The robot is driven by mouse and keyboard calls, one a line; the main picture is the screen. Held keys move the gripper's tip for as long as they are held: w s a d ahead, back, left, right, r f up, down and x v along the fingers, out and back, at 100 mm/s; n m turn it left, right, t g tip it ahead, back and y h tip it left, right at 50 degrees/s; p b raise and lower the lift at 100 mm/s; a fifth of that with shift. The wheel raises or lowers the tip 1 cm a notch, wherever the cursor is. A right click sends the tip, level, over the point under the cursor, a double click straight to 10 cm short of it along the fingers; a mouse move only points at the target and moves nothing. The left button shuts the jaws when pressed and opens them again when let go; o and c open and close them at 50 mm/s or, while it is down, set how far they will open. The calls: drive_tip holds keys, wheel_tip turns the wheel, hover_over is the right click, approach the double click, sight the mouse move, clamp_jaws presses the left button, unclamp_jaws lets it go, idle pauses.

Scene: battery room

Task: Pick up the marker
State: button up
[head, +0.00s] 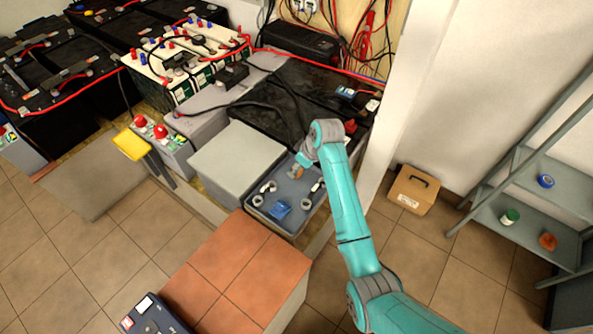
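I cannot clearly make out the marker; the small items are too small to tell apart. A grey-blue tray (292,229) holds a blue item (280,210), pale ring-like pieces (268,187) and a small whitish piece (317,187) at its right. My teal arm reaches up from the bottom right and bends down over the tray's far part. My gripper (297,172) is small in the view, by something orange-brown at the tray's far side. Whether its fingers are open or shut, or hold anything, does not show.
Batteries with cables (195,62) fill the upper left. A pale grey box (237,160) stands left of the tray, and a terracotta-tiled block (232,268) is in front. A cardboard box (413,190) and a grey shelf (527,215) stand right. Floor between is clear.

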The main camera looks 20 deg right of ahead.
drive_tip(key=shift+x, duration=1.35)
drive_tip(key=c, duration=1)
drive_tip(key=shift+r, duration=0.1)
